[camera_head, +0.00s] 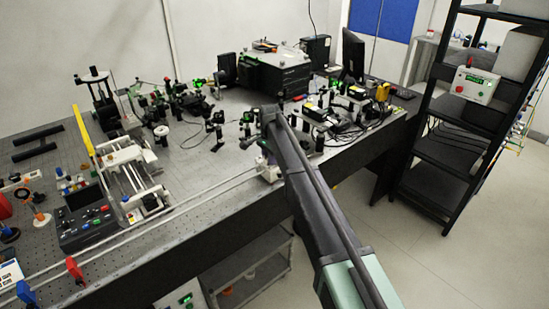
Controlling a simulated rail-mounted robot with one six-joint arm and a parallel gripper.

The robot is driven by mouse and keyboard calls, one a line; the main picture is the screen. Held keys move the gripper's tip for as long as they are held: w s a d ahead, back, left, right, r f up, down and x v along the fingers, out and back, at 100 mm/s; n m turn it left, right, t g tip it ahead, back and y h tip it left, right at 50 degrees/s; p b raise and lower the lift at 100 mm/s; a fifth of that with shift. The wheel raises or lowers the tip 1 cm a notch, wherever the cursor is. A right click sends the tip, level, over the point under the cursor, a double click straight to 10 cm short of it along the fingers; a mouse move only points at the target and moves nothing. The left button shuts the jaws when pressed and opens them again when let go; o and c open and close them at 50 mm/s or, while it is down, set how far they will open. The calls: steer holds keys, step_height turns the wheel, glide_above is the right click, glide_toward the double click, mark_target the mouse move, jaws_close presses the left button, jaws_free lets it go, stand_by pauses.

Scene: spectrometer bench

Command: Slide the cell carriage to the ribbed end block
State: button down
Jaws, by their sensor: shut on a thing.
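My gripper (262,150) is at the end of my arm, low over the front part of the bench. Its fingers are small and partly hidden by my wrist. It is shut on a part of a small pale assembly (268,172) just below it, which I take to be the cell carriage; its outline is mostly covered by my arm. I cannot make out the ribs of an end block there.
A white railed device (130,170) and a dark control box (85,222) stand on the left of the bench (190,210). Optics and cables crowd the area behind my gripper. A black box (272,72) stands at the back. A dark shelf rack (440,150) stands at right.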

steer(key=c, duration=0.9)
jaws_free()
step_height(320, 180, up, 11)
steer(key=p, duration=1)
steer(key=shift+p, duration=0.4)
steer(key=shift+f, duration=0.1)
